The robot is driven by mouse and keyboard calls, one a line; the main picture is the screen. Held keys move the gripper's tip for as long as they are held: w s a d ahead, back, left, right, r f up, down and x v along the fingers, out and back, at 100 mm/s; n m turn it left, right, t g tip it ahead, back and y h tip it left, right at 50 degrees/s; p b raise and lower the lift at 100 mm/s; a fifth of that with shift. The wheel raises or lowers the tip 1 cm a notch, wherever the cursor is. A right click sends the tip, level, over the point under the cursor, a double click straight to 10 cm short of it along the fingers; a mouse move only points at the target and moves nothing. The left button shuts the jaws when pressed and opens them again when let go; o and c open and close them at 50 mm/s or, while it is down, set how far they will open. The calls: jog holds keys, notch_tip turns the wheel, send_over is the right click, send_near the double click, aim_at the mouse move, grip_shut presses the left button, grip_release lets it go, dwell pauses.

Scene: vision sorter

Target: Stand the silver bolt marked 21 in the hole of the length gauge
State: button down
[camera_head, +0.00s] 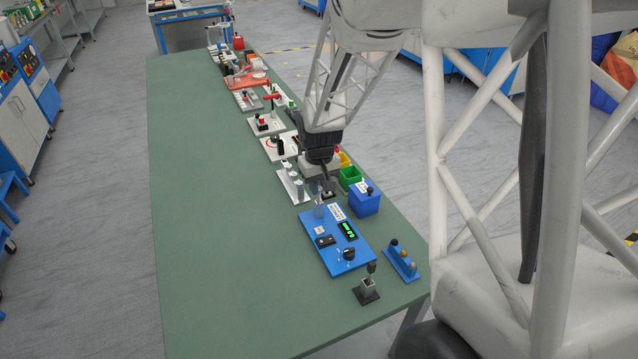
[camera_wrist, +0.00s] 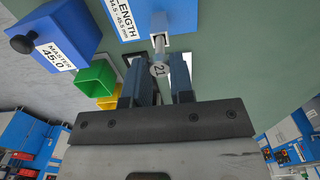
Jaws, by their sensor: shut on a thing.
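The silver bolt marked 21 (camera_wrist: 158,70) is between the fingers of my gripper (camera_wrist: 158,62) in the wrist view, its numbered head toward the camera. My gripper is shut on it. In the head view my gripper (camera_head: 323,186) is over that far corner. I cannot tell whether the bolt touches the hole.
A blue master block (camera_head: 364,204) stands beside the gauge, with green (camera_head: 350,178) and yellow (camera_head: 345,159) bins behind. The green table (camera_head: 215,230) is clear on the left.

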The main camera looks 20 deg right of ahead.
jog(key=shift+f, duration=1.1)
dwell(0.5)
jog(key=c, duration=0.9)
grip_release()
jog(key=shift+o, duration=0.4)
jog(key=o, duration=0.3)
jog(key=shift+r, duration=0.2)
jog(key=shift+r, duration=3.75)
jog(key=shift+r, duration=0.15)
